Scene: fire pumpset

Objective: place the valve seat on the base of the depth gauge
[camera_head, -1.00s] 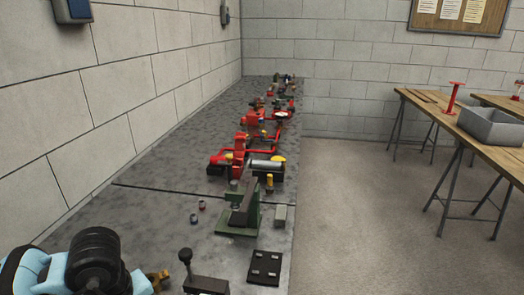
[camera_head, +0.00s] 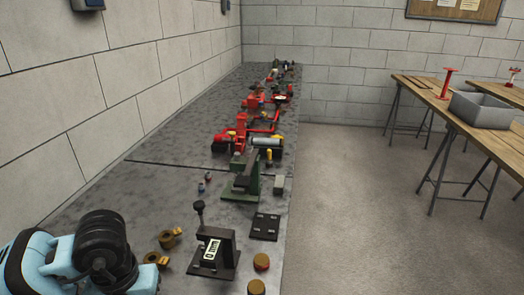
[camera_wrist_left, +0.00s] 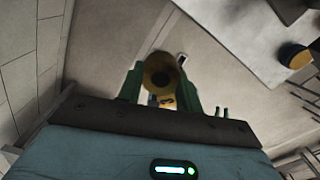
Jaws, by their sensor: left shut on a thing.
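The depth gauge (camera_head: 212,254) stands upright near the front of the grey bench in the head view. It has a black base (camera_head: 213,270), a dark knob on top and a display reading 0 mm. In the left wrist view my left gripper (camera_wrist_left: 160,88) has its green fingers shut on a round, brass-coloured piece with a dark hole, which I take to be the valve seat (camera_wrist_left: 157,67). My blue left arm (camera_head: 75,255) is at the lower left of the head view; its fingertips and the held piece are out of sight there. My right gripper is not in view.
Two brass-coloured parts (camera_head: 170,238) lie left of the gauge. Two orange-brown round pieces (camera_head: 261,262) stand to its right. A flat black plate (camera_head: 265,226) and a green stand (camera_head: 242,180) are behind it. Red pump parts (camera_head: 243,125) fill the bench farther back.

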